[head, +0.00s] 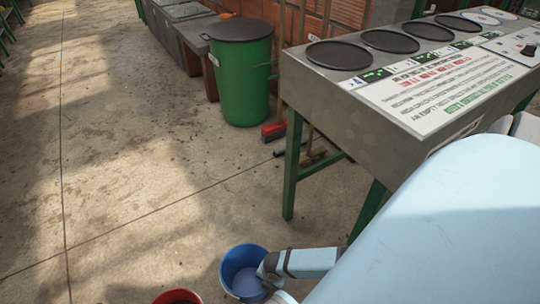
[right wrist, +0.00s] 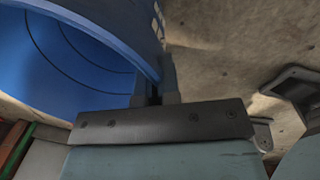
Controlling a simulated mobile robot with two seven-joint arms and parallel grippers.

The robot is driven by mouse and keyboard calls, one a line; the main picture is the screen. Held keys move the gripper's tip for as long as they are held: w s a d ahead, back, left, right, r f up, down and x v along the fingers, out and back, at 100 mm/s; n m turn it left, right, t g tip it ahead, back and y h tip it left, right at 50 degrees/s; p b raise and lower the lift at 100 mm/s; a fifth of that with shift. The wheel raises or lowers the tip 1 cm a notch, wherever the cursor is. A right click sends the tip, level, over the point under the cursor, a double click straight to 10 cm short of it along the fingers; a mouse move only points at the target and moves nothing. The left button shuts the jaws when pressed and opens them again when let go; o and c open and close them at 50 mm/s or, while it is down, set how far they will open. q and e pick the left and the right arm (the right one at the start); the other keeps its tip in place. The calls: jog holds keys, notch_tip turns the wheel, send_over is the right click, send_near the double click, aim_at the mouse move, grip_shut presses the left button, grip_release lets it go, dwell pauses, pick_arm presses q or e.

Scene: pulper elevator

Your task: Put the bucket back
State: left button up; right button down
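The blue bucket (head: 236,262) is low in the middle of the head view, open end up, with its pale inside showing. My right gripper (head: 265,270) reaches its right-hand rim. In the right wrist view the bucket (right wrist: 60,60) fills the upper left. There the fingers of my right gripper (right wrist: 154,88) are closed on the bucket's wall, one on each side of it. The head view does not show the bucket's base clearly, so I cannot tell whether it touches the floor. I cannot make out my left gripper.
A red bucket (head: 178,297) is cut off at the bottom edge. A grey machine table (head: 330,110) with round dark plates and green legs stands right. A green lidded barrel (head: 240,80) stands behind, with a red-headed brush (head: 274,131) beside it. Concrete floor left is clear.

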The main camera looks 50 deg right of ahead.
jog(key=shift+f, duration=0.35)
pick_arm(q)
jog(key=shift+w+a+f+m+t+b, duration=0.15)
jog(key=shift+w+m+b, duration=0.15)
jog(key=shift+b, duration=0.25)
jog(key=shift+w+a+m+t+b, duration=0.2)
jog(key=shift+m+b, duration=0.2)
jog(key=shift+b, duration=0.15)
pick_arm(e)
notch_tip(320, 180, down, 4)
jog(key=shift+r, duration=0.2)
pick_arm(q)
jog(key=shift+d+f, duration=0.1)
pick_arm(e)
jog(key=shift+f, duration=0.1)
jog(key=c, duration=1.7)
grip_release()
jog(key=o, duration=0.3)
jog(key=shift+o, duration=0.2)
